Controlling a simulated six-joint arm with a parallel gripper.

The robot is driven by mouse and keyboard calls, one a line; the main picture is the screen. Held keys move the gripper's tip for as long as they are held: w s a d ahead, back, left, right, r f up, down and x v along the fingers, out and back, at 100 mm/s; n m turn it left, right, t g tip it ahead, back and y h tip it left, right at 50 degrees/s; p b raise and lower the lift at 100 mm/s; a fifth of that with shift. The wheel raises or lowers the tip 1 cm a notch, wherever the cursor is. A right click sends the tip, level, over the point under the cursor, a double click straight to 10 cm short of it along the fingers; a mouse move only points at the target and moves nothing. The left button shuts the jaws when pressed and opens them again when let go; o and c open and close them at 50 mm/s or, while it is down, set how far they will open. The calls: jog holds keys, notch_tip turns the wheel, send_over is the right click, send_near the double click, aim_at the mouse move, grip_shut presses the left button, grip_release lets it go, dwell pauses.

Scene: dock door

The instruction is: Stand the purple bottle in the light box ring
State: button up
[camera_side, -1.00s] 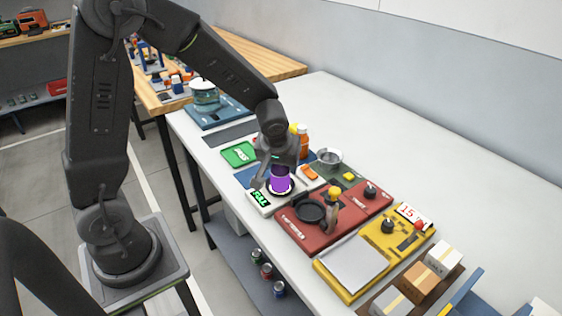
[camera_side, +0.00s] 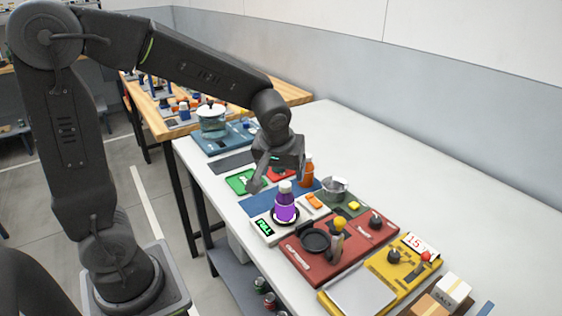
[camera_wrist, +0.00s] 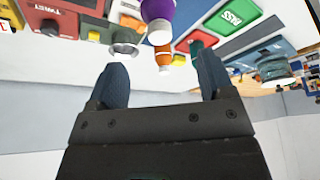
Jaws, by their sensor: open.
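The purple bottle (camera_side: 285,203) with a whitish cap stands upright on the white light box (camera_side: 263,228), inside its dark ring (camera_side: 297,217). The box has a small display with green lettering that seems to read "FULL". My gripper (camera_side: 268,180) is above and slightly left of the bottle, clear of it. In the wrist view my gripper (camera_wrist: 160,80) is open with nothing between its fingers, and the purple bottle (camera_wrist: 158,18) shows beyond the fingertips at the top edge, its lower part cut off.
An orange bottle (camera_side: 306,170) stands behind the purple one, near a metal bowl (camera_side: 335,187). A green pad (camera_side: 243,181) is at the left.

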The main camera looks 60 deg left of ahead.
jog(key=s+d+r+m+t+h, duration=0.1)
jog(key=s+d+r+m, duration=0.1)
jog(key=s, duration=0.5)
jog(key=s+d+r+m+t+h, duration=0.1)
jog(key=s+d+r+m, duration=0.2)
jog(key=s+m, duration=0.3)
jog(key=s+r, duration=0.1)
jog(key=s, duration=0.1)
jog(key=shift+s+r+h, duration=0.3)
jog(key=shift+r+h, duration=0.1)
